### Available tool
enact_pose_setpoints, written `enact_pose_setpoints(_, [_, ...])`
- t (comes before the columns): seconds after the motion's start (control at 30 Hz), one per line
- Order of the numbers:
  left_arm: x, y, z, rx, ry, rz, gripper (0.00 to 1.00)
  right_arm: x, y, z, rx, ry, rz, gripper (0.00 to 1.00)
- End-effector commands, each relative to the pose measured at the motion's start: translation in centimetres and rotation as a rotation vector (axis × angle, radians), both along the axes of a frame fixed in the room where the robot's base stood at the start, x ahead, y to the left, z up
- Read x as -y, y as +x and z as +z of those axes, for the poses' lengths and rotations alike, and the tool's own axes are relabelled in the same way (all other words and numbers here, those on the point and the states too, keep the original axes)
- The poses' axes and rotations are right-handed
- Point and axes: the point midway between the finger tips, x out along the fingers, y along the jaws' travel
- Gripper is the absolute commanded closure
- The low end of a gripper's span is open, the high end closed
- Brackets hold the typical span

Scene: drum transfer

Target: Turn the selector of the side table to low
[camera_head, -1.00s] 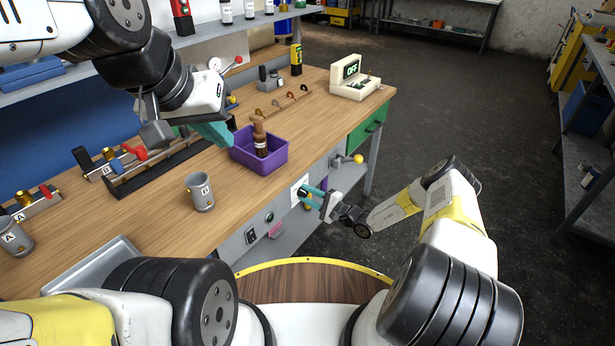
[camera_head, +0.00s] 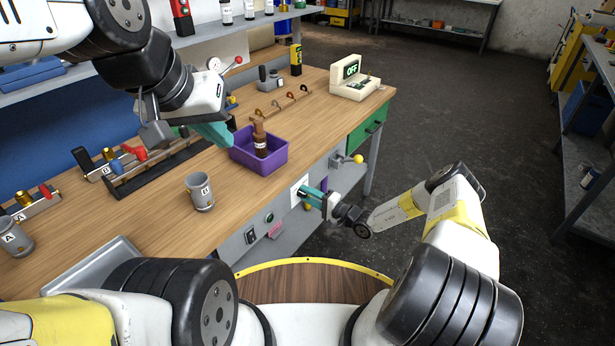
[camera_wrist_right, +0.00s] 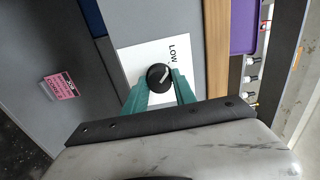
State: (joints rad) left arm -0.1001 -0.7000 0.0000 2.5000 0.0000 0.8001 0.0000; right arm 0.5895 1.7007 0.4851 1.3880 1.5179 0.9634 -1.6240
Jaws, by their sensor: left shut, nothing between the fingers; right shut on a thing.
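The selector (camera_wrist_right: 159,77) is a round black knob with a light pointer mark, on a white plate (camera_wrist_right: 133,61) lettered LOW at its upper right in the right wrist view. The mark's exact direction is hard to tell. The plate also shows on the workbench's front in the head view (camera_head: 295,197). My right gripper (camera_wrist_right: 160,88) has its teal fingers on both sides of the knob and is shut on it; in the head view it reaches the panel (camera_head: 308,195) and hides the knob. My left gripper (camera_head: 222,138) is shut and empty above the tabletop, left of the purple bin.
The purple bin (camera_head: 275,163) holds a brown bottle. A yellow-knobbed valve (camera_head: 357,159) juts from the front panel. The floor to the right is open.

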Motion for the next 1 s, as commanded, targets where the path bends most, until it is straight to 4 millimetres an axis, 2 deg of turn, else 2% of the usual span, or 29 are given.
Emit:
enact_pose_setpoints(0.13, [0.0, 0.0, 0.0, 0.000, 0.000, 0.000, 1.00, 0.0, -0.1, -0.2, -0.003, -0.004, 0.002, 1.00])
enact_pose_setpoints(0.17, [0.0, 0.0, 0.0, 0.000, 0.000, 0.000, 1.00, 0.0, -0.1, -0.2, -0.003, -0.004, 0.002, 0.66])
enact_pose_setpoints(0.27, [0.0, 0.0, 0.0, 0.000, 0.000, 0.000, 1.00, 0.0, -0.1, -0.2, -0.002, -0.003, 0.002, 0.46])
enact_pose_setpoints(0.63, [0.0, 0.0, 0.0, 0.000, 0.000, 0.000, 1.00, 0.3, -0.2, -0.1, -0.002, -0.001, 0.000, 0.46])
enact_pose_setpoints(1.0, [0.0, 0.0, 0.0, 0.000, 0.000, 0.000, 1.00, 5.0, -3.6, -0.1, -0.002, -0.002, -0.002, 0.46])
